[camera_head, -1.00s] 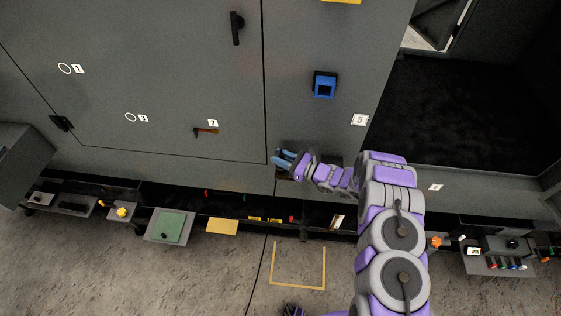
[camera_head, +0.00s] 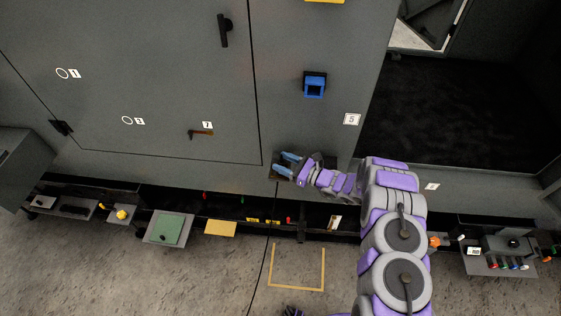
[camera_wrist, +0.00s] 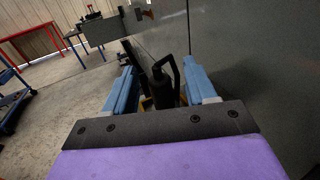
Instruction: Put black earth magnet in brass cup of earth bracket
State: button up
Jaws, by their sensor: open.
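My gripper (camera_head: 282,163) is open beside the grey cabinet wall in the head view. In the wrist view its two blue fingers (camera_wrist: 160,70) stand apart on either side of a black piece with a looped handle (camera_wrist: 163,88), which looks like the black earth magnet. There is a visible gap between the fingers and the black piece. A little brass-yellow (camera_wrist: 148,103) shows low around its base, probably the brass cup; whether the piece sits fully inside it is hidden. A dark bracket or ledge (camera_head: 283,175) shows under the fingers in the head view.
The cabinet wall (camera_wrist: 240,60) rises close on the right in the wrist view. A blue socket box (camera_head: 315,85) and a black handle (camera_head: 224,30) project from the cabinet. Low shelves below carry a green plate (camera_head: 169,228) and small parts. The floor inside the yellow outline (camera_head: 297,268) is clear.

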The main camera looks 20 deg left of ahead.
jog(key=s+d+p, duration=0.2)
jog(key=d, duration=0.9)
jog(key=s+r+n+g+h, duration=0.35)
jog(key=s+r+n, duration=0.35)
jog(key=r, duration=0.5)
jog(key=s+r+n+g+h, duration=0.2)
jog(key=s+r+n+g, duration=0.3)
jog(key=s+r, duration=0.6)
jog(key=s+d+r+n+t+h, duration=0.1)
jog(key=s+d+r+n+h, duration=0.1)
jog(key=s+d, duration=0.5)
jog(key=s+d+r+n+t+h, duration=0.1)
jog(key=s+d+r+n+h, duration=0.2)
jog(key=s+d+h, duration=0.3)
jog(key=s+d+r+n+t+h, duration=0.2)
jog(key=s+d+r+h, duration=0.1)
jog(key=s+d, duration=0.6)
jog(key=shift+s+d+r+n+h, duration=0.2)
jog(key=shift+d+r+n+h, duration=0.15)
jog(key=shift+d+h, duration=0.4)
jog(key=shift+d, duration=0.1)
jog(key=shift+c, duration=0.2)
jog(key=shift+c, duration=1.1)
